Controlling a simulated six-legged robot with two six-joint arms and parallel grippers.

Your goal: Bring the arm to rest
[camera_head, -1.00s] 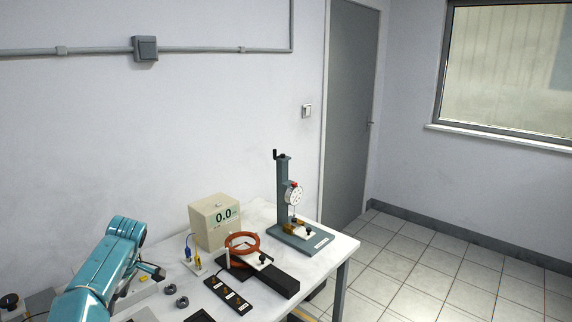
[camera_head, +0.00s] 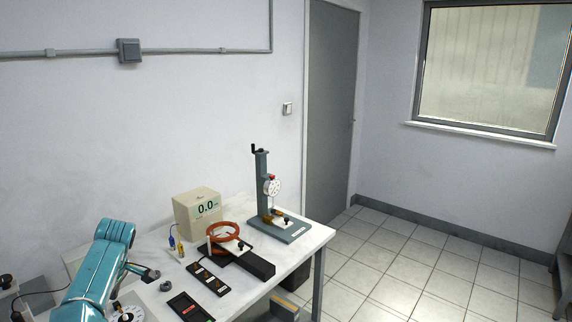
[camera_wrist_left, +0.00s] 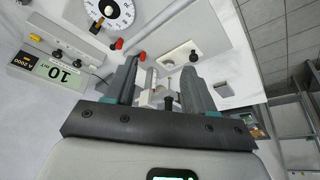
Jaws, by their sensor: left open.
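My left arm (camera_head: 98,272) is the teal one at the lower left of the head view, bent over the left end of the white table (camera_head: 312,240). In the left wrist view my left gripper (camera_wrist_left: 163,72) has its two dark fingers apart. A small pale fitting with a dark pin (camera_wrist_left: 168,102) shows between the fingers. I cannot tell whether it touches them, and I see nothing clearly gripped. My right gripper is in neither view.
A white dial (camera_wrist_left: 110,12) lies near the left fingers. Tiled floor (camera_head: 400,265) at right is largely clear.

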